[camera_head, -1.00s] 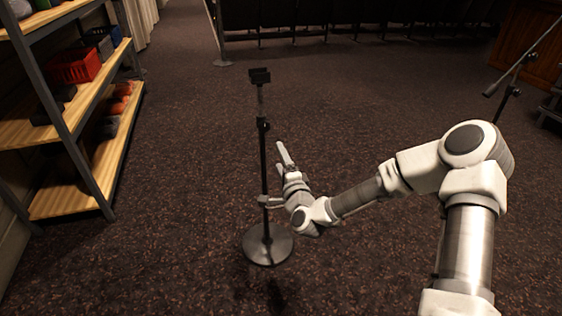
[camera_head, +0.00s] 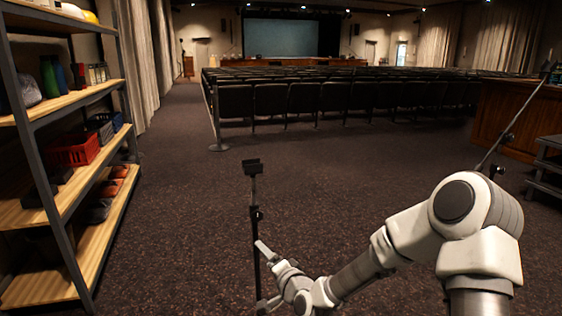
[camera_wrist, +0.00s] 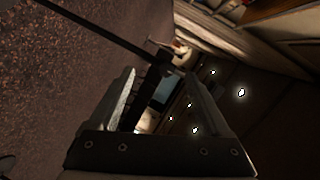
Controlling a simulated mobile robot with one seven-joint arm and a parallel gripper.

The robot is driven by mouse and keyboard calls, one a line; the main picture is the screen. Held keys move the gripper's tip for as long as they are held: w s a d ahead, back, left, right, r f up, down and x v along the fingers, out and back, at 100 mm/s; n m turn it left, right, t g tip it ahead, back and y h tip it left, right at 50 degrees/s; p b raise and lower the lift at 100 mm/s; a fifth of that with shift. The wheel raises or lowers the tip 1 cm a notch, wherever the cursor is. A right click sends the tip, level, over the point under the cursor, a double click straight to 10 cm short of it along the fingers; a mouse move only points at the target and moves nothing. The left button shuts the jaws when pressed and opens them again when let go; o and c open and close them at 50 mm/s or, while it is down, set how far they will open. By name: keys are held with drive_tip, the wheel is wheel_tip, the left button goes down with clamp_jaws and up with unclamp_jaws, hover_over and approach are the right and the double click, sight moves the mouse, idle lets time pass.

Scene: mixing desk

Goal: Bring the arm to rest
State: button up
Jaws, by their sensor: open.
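My arm (camera_head: 408,238) reaches from the lower right toward the left, bent at the elbow. My gripper (camera_head: 264,250) is at its end, close beside a thin black stand (camera_head: 257,214) in the picture; whether they touch I cannot tell. In the wrist view my gripper (camera_wrist: 165,85) has its two fingers spread apart. A dark pole (camera_wrist: 95,25), likely that stand, runs in from the upper left, and a dark block shows between the fingers, apparently beyond them. I see nothing held.
A shelf rack (camera_head: 70,190) with a red basket (camera_head: 75,150) stands at the left. Rows of dark seats (camera_head: 320,100) fill the back. A wooden desk (camera_head: 515,120) and a thin boom (camera_head: 510,130) are at the right. The carpet (camera_head: 185,230) between is open.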

drive_tip(key=s+d+r+n+g+h, duration=0.7)
drive_tip(key=s+d+r, duration=0.5)
drive_tip(key=s+d, duration=0.35)
drive_tip(key=s+d+r+n+g, duration=0.1)
drive_tip(key=s+r, duration=0.1)
drive_tip(key=s, duration=0.7)
drive_tip(key=s+d+r+n, duration=0.1)
drive_tip(key=s+r, duration=0.2)
drive_tip(key=s, duration=0.7)
wheel_tip(320, 180, up, 28)
drive_tip(key=p, duration=2.8)
drive_tip(key=shift+f, duration=0.15)
drive_tip(key=shift+d, duration=0.1)
